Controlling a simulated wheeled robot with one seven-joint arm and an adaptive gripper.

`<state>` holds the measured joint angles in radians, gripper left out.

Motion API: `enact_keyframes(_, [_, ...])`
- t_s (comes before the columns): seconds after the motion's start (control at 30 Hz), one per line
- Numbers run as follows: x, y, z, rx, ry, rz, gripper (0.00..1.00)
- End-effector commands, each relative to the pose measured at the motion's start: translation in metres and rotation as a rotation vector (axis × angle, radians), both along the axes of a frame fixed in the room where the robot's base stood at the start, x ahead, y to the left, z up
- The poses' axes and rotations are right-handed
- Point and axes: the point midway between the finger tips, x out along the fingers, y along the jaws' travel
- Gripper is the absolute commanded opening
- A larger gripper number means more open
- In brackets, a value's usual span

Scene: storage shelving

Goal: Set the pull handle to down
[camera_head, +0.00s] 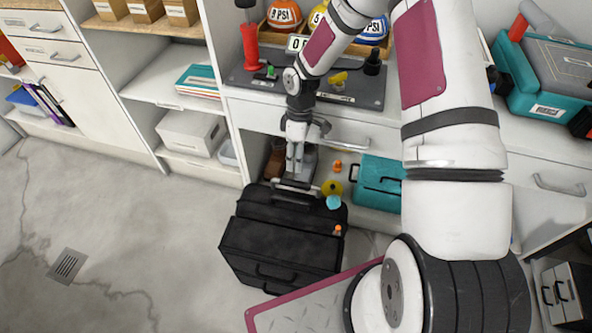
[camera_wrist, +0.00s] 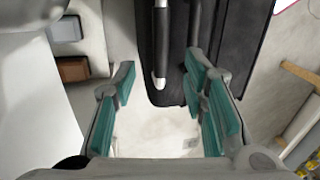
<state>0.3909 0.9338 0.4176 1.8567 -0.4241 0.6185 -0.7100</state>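A black case (camera_head: 280,240) stands on the floor in front of the shelving; it also fills the top middle of the wrist view (camera_wrist: 250,50). Its pull handle shows in the wrist view as a dark bar with a silvery end (camera_wrist: 159,80). My gripper (camera_head: 295,170) points down just above the back of the case in the head view. In the wrist view my gripper (camera_wrist: 158,75) has its teal-padded fingers spread apart, with the handle's end in the gap as seen from there. I see no contact. In the head view my gripper partly hides the handle, and its height is hard to tell.
A teal toolbox (camera_head: 380,184) sits right of the case on the lower shelf, near small orange objects and a yellow disc (camera_head: 331,188). Brown boots (camera_head: 274,160) are behind my gripper. The drawer front (camera_head: 350,135) is close above.

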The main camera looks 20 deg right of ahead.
Motion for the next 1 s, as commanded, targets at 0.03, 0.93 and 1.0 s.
enact_keyframes(0.03, [0.002,-0.001,0.008,-0.001,-0.003,-0.001,0.40])
enact_keyframes(0.93, [0.004,-0.005,0.039,-0.015,-0.003,-0.007,0.40])
enact_keyframes(1.0, [0.001,-0.008,0.054,-0.038,-0.004,-0.020,0.40])
